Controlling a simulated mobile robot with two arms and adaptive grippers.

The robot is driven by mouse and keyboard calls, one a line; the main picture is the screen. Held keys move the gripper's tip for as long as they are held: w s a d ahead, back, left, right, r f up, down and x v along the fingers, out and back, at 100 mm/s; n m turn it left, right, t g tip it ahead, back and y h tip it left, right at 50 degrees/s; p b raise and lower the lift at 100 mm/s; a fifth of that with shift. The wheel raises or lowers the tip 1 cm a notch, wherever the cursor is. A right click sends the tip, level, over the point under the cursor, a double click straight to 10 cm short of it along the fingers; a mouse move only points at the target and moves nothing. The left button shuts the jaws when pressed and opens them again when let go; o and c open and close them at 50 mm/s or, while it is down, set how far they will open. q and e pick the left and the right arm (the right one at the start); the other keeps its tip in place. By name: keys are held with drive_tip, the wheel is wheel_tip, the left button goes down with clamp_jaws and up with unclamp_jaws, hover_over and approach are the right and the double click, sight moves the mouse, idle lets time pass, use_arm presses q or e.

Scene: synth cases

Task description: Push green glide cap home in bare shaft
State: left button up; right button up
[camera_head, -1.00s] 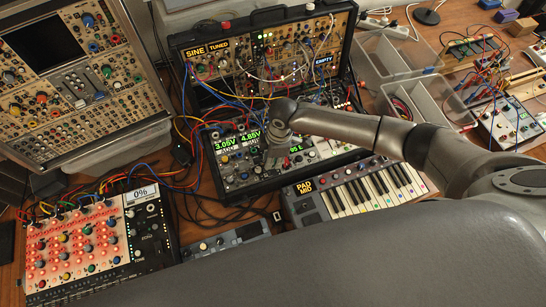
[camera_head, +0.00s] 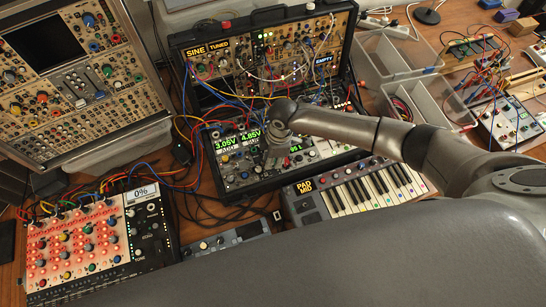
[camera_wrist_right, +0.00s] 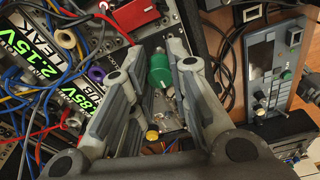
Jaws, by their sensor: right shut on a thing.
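The green glide cap (camera_wrist_right: 160,72) shows in the right wrist view as a rounded green knob between my right fingertips. My right gripper (camera_wrist_right: 157,55) is shut on it, with one finger on each side. In the head view my right gripper (camera_head: 275,155) reaches down over the front synth case (camera_head: 235,180), beside the green voltage displays. The cap cannot be made out there, because my wrist covers it. I cannot make out the bare shaft or tell how the cap sits on it. My left gripper is not in view.
Patch cables (camera_wrist_right: 45,125) crowd the left side of the wrist view. A small keyboard (camera_head: 362,193) stands right of the front case, and a lit sequencer (camera_head: 75,243) stands at left.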

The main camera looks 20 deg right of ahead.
drive_tip(key=shift+f+b, duration=0.65)
drive_tip(key=shift+f, duration=0.45)
drive_tip(key=o, duration=0.8)
drive_tip(key=shift+c, duration=0.2)
drive_tip(key=shift+r, duration=0.15)
wheel_tip(320, 180, up, 12)
drive_tip(key=d, duration=0.1)
drive_tip(key=shift+d, duration=0.2)
drive_tip(key=shift+s, duration=0.1)
